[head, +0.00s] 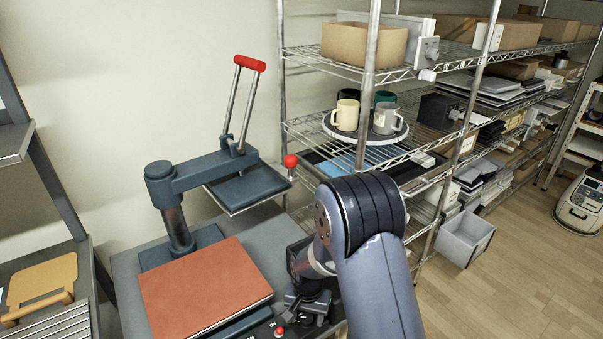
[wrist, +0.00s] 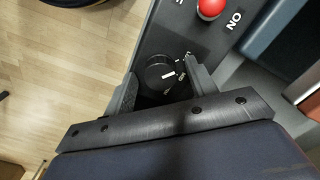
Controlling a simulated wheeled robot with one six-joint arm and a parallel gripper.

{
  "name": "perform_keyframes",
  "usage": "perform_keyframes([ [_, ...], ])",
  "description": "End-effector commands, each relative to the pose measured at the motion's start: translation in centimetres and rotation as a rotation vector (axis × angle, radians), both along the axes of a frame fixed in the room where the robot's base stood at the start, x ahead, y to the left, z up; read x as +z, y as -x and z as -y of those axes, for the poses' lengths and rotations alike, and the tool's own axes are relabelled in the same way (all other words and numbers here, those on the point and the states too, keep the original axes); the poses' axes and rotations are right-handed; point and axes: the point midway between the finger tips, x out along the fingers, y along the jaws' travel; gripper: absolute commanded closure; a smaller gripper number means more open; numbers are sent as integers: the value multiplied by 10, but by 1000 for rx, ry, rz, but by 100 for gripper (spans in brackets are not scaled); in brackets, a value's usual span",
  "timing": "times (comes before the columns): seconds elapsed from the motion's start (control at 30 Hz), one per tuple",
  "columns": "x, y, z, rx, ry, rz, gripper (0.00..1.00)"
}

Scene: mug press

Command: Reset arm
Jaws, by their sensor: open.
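My arm (head: 375,260) reaches in from the lower right in the head view. My gripper (head: 308,303) is low beside the front right of the heat press (head: 205,180), partly hidden by my arm. In the wrist view, my gripper (wrist: 161,75) is open, with its two fingers on either side of a black knob (wrist: 160,72) on the press's control panel. I cannot tell whether the fingers touch the knob. A red button (head: 279,331) is near the gripper; it also shows in the wrist view (wrist: 210,8) beside the word ON.
The press's red handle (head: 249,63) is raised, and its upper plate (head: 247,190) is swung off the red-brown pad (head: 205,285). A wire shelf (head: 420,75) holds several mugs on a round tray (head: 365,136). Open floor (head: 510,285) lies to the right.

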Motion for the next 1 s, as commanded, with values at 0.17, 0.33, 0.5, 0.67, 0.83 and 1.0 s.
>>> perform_keyframes([
  [0.17,3,0,0,-136,0,-2,46],
  [0.33,2,0,0,-237,0,-1,46],
  [0.5,1,0,0,-292,0,-1,46],
  [0.67,0,0,0,-307,0,0,46],
  [0.83,0,0,0,-306,0,0,46],
  [1.0,3,1,2,-304,2,-1,46],
])
